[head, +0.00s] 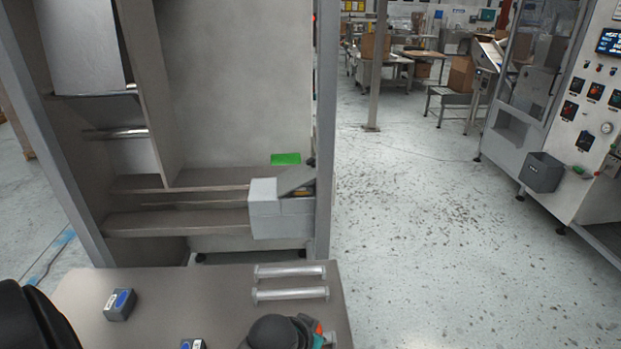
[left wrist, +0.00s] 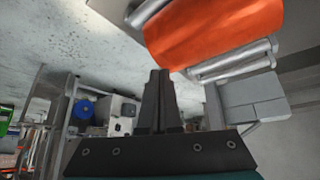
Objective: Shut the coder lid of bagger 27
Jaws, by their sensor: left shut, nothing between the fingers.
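The coder (head: 280,215) is a light grey box low on the front right of the bagger frame in the head view. Its darker grey lid (head: 297,180) stands tilted up at the box's right side, with a bit of yellow below it. No number is readable on the bagger. My left gripper (left wrist: 160,75) is shut and empty in the left wrist view, its dark fingers together. A grey block, apparently the coder (left wrist: 252,102), is to the right of the fingers, apart from them. In the head view my arm hides the fingertips. My right gripper is not in view.
A bright green panel (head: 286,158) is above the coder. A large orange object (left wrist: 215,30) is close in the wrist view. Floor on the right is clear.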

